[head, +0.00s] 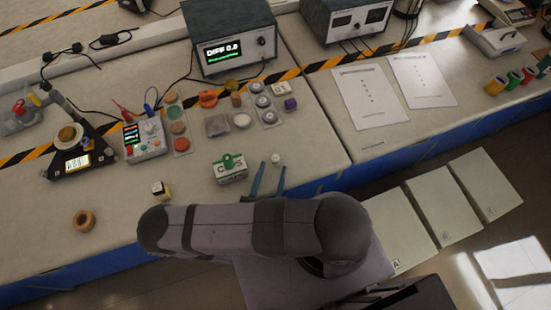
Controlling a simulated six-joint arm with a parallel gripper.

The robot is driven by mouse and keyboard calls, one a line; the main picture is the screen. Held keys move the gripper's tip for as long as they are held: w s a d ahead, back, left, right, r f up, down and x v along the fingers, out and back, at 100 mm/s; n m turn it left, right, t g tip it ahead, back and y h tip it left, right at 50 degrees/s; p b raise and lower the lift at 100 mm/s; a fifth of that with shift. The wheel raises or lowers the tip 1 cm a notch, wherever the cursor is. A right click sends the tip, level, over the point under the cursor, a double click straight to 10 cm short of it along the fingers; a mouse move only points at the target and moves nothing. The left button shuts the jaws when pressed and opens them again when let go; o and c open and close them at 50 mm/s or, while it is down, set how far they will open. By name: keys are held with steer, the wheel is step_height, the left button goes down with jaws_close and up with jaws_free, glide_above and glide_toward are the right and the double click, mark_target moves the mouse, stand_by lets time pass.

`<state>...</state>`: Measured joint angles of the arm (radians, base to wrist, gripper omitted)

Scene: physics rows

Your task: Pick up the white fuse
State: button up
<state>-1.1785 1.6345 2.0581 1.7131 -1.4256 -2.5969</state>
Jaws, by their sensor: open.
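A small white upright piece (276,159), which looks like the white fuse, stands on the bench near its front edge. My gripper (270,170) shows as two blue fingers standing apart, with nothing seen between them. The white piece is just past the fingertips, closer to the right one. I cannot tell whether a finger touches it or how high the fingers are above the bench. My arm hides the bench edge below.
A green-and-white box (231,172) stands close left of the fingers. Further back are a white disc (242,120), a purple cube (290,104) and several coloured discs. A small yellow, black and white block (160,188) and a brown ring (84,220) lie left. Bench right of the fuse is clear.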

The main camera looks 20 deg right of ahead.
mark_target(275, 162)
steer(key=w+d+p, duration=0.2)
steer(key=p, duration=0.1)
steer(key=shift+w+r, duration=0.25)
steer(key=shift+r, duration=0.1)
steer(key=shift+w+d+f+p, duration=0.15)
steer(key=shift+w+d+p, duration=0.05)
steer(key=shift+w, duration=0.25)
steer(key=shift+w+d+f+p, duration=0.1)
steer(key=shift+w+d+p, duration=0.1)
steer(key=shift+w, duration=0.25)
steer(key=shift+c, duration=0.6)
jaws_close()
